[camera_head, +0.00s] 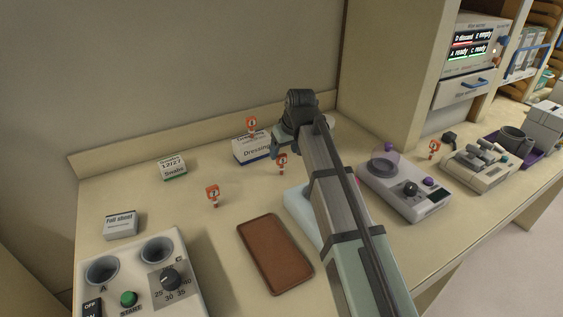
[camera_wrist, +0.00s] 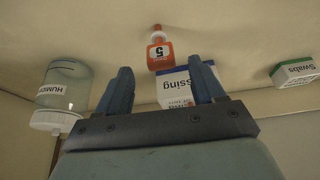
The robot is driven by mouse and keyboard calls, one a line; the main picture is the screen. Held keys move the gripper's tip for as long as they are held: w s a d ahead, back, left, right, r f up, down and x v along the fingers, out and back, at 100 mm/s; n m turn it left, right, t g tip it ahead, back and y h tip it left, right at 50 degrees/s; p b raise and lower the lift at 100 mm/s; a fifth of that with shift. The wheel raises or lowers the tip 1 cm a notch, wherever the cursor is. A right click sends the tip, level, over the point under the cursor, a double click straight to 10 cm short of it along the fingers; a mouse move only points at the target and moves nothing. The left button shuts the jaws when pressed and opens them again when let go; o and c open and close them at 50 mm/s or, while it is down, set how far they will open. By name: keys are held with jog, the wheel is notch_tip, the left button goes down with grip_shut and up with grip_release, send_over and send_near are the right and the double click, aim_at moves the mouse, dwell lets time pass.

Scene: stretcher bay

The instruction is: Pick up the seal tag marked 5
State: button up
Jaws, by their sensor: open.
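An orange seal tag marked 5 (camera_wrist: 160,52) stands just beyond my open fingers in the wrist view, roughly centred between them. My gripper (camera_wrist: 163,75) is empty; both dark blue fingers are spread apart. In the head view my gripper (camera_head: 277,150) is at the dressing box's right end. Similar orange tags stand in front of the box (camera_head: 282,160), behind it (camera_head: 252,124), to the front left (camera_head: 213,193) and far right (camera_head: 434,149). Their numbers are too small to read there. The tag ahead of my fingers seems to be the one in front of the box.
The dressing box (camera_head: 249,152) is close to the gripper. A green-striped swabs box (camera_head: 174,168) stands to its left. A bottle (camera_wrist: 62,90) is at the left in the wrist view.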

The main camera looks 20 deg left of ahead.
aim_at(282, 155)
jog(key=shift+x, duration=3.25)
jog(key=shift+c, duration=0.3)
jog(key=c, duration=1)
jog(key=shift+o, duration=0.2)
